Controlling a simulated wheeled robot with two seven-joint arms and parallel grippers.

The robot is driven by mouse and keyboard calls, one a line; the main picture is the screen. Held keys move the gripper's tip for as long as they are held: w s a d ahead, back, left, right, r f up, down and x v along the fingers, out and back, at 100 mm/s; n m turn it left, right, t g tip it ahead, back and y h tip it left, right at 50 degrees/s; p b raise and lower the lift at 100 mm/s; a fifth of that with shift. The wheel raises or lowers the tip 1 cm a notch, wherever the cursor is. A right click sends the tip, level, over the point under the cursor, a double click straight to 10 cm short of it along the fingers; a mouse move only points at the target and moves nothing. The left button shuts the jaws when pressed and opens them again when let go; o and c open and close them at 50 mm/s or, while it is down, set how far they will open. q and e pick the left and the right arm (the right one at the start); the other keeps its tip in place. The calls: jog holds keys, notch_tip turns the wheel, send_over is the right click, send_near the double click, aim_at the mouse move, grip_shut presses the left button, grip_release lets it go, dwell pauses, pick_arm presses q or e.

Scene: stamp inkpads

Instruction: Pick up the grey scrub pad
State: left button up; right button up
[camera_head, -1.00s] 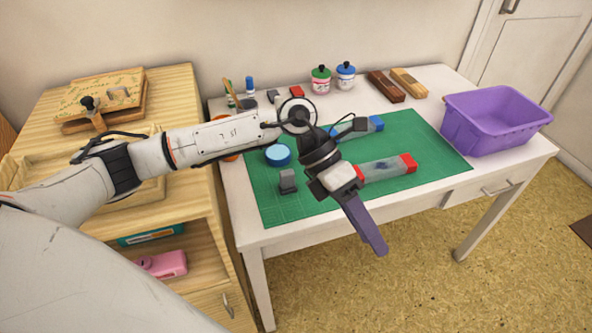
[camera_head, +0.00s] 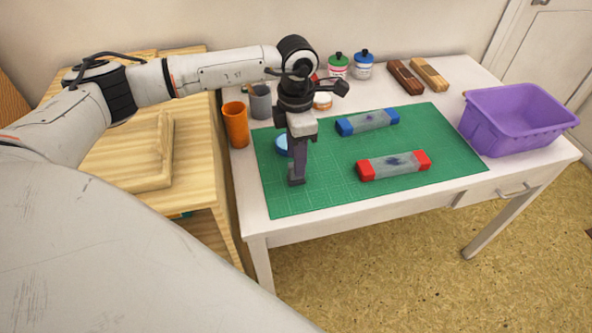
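The grey scrub pad (camera_head: 296,181) appears as a small dark grey block on the left part of the green cutting mat (camera_head: 335,185). My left gripper (camera_head: 298,170) points straight down over it. Its fingers overlap the pad and hide most of it. The fingers line up one behind the other from here, so I cannot tell whether they are apart or closed on the pad. My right gripper is not in view.
A blue round lid (camera_head: 281,145) lies just behind the fingers. Blue-ended (camera_head: 368,122) and red-ended (camera_head: 393,165) clear inkpads lie to the right on the mat. An orange cup (camera_head: 236,125) stands at left; a purple bin (camera_head: 520,120) is at right. The mat's front is clear.

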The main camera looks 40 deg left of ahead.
pick_arm(q)
jog(key=shift+f, duration=1.55)
jog(key=shift+c, duration=0.4)
grip_shut()
jog(key=shift+r, duration=0.1)
notch_tip(320, 180, up, 10)
jog(key=shift+f+b, duration=0.1)
jog(key=shift+b, duration=0.2)
jog(key=c, duration=0.8)
grip_release()
grip_shut()
